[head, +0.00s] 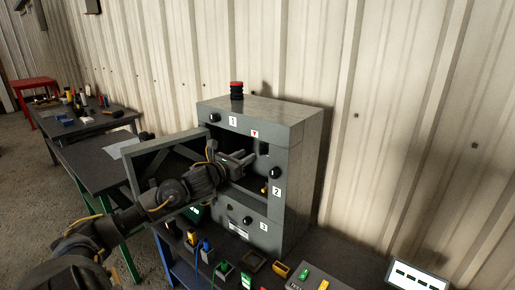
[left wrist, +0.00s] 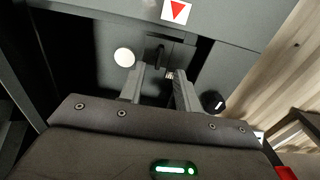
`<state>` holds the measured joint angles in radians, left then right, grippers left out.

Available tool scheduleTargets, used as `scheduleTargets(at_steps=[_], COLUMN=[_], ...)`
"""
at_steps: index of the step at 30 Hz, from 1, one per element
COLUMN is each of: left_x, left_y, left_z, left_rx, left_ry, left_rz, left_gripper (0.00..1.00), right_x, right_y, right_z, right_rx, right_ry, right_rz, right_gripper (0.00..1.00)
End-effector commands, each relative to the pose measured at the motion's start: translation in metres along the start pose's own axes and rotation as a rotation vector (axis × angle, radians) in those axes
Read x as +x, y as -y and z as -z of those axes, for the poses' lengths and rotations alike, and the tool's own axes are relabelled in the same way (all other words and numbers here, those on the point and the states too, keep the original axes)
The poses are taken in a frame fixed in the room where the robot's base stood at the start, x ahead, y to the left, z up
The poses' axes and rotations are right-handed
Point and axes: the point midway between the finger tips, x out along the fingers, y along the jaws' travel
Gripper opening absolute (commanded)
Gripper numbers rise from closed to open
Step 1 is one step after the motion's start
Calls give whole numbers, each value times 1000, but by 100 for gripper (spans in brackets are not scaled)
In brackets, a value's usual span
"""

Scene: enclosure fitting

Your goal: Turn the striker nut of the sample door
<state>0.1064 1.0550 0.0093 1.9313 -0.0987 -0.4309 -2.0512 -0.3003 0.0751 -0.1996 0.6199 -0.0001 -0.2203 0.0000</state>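The grey enclosure (head: 305,165) stands on the bench, with its sample door (head: 150,165) swung open to the left. My left gripper (head: 250,158) reaches into the open upper compartment, just below the red triangle mark (head: 254,133). In the left wrist view its two fingers (left wrist: 159,74) are apart, with a gap between the tips. A dark upright striker piece (left wrist: 158,56) shows just beyond the fingertips, with a small ribbed light part (left wrist: 169,75) beside it. I cannot tell which part is the nut, or whether a finger touches it. My right gripper is out of view.
A white disc (left wrist: 124,57) is left of the fingers. Black knobs (head: 275,173) are on the enclosure front, and a red-black beacon (head: 237,90) is on top. Small coloured parts (head: 281,270) crowd the bench in front. The corrugated wall (head: 400,130) is close behind.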

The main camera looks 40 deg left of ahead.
Motion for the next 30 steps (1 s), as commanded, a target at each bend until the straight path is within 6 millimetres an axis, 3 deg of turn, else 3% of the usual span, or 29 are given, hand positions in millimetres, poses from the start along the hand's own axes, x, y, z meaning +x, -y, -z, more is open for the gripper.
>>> scheduleTargets(at_steps=[6,12,25,30], left_x=[37,61,70,70], left_y=[0,1,1,1], left_z=[-4,-2,0,0], left_rx=[-6,-3,-1,-1], left_ry=[3,0,-1,-1], left_rz=[0,1,1,1], left_gripper=[33,33,33,12], right_x=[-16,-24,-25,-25], right_y=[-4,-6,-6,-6], right_z=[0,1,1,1], right_rx=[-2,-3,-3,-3], right_ry=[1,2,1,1], right_rz=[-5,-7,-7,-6], right_gripper=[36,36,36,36])
